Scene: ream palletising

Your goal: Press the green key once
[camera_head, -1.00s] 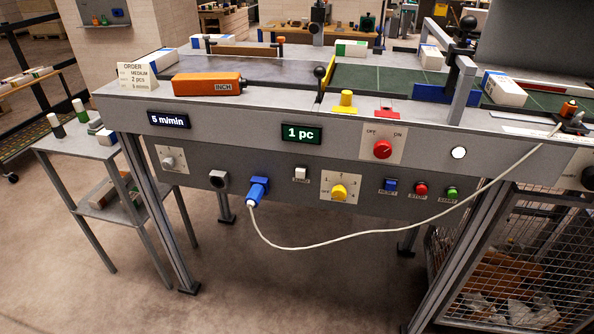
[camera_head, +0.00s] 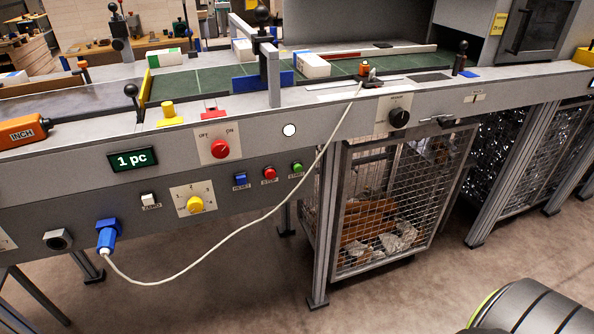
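The green key (camera_head: 297,168) is a small round push button on the grey front panel, at the right end of a row with a red key (camera_head: 269,173) and a blue key (camera_head: 241,180). Small labels sit under these keys. Nothing touches the green key and it is in plain sight. Neither of my grippers shows in this view. A rounded dark grey part with a yellow-green edge, apparently mine, shows at the bottom right.
A white cable (camera_head: 225,238) runs from a blue plug (camera_head: 108,236) up past the green key's right side. A red knob (camera_head: 220,149) and yellow dial (camera_head: 195,205) share the panel. A wire-mesh cage (camera_head: 395,205) stands below right. The floor in front is clear.

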